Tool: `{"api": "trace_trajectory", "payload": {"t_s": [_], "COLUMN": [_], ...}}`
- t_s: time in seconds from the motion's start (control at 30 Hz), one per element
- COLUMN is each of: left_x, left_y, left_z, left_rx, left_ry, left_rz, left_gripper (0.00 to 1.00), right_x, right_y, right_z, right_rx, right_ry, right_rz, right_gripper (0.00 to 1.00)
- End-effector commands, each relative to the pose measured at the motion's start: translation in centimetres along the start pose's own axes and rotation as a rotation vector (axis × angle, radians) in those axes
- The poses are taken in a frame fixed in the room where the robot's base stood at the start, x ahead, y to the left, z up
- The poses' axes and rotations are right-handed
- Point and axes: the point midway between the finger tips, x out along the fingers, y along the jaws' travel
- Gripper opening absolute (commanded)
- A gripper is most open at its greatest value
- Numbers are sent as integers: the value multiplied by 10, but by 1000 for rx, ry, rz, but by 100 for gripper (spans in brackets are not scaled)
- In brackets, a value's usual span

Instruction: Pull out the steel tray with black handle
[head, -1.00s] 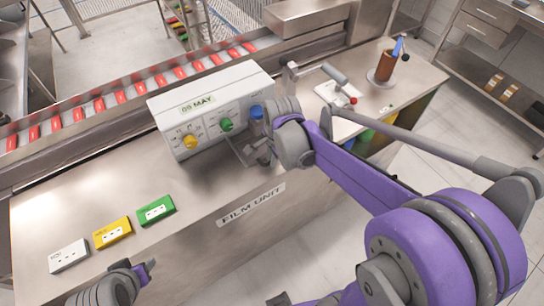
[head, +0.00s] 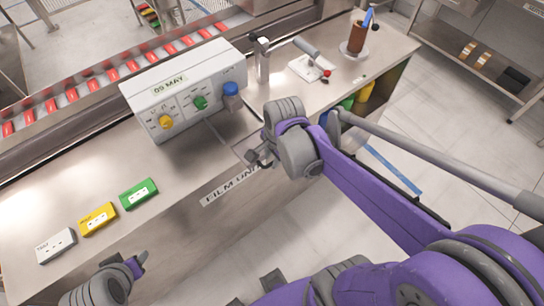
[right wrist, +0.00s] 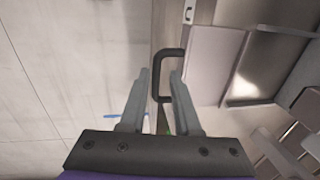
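In the right wrist view, a black loop handle (right wrist: 155,70) stands out from the edge of a pale steel plate, seemingly the tray (right wrist: 214,62). My right gripper (right wrist: 162,74) is open. Its two fingers are spread on either side of the handle, with the handle's bar near the tips; I cannot tell whether they touch it. In the head view my right gripper (head: 256,158) is at the front edge of the steel bench; the handle is hidden there. My left gripper (head: 139,262) is low at the left, partly seen, away from the tray.
White, yellow and green blocks (head: 98,219) lie at the left. A lever device (head: 310,66) and brown cylinder (head: 357,40) stand at the right.

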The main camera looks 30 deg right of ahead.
Motion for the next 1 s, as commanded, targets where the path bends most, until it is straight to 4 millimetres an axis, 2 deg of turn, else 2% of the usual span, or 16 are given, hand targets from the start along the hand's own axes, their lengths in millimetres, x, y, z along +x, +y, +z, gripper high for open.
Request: {"api": "trace_trajectory", "payload": {"t_s": [0.6,0.77,1.0], "left_x": [0,-4,-9], "left_y": [0,0,0], "left_z": [0,-6,-13], "left_rx": [0,0,0], "left_ry": [1,6,13], "left_rz": [0,0,0], "left_gripper": [50,50,50], "right_x": [-4,-26,-75], "right_y": [0,0,0], "right_z": [0,0,0], "right_rx": [0,0,1], "right_ry": [0,0,0], "right_rz": [0,-1,0], "right_gripper": [44,44,44]}}
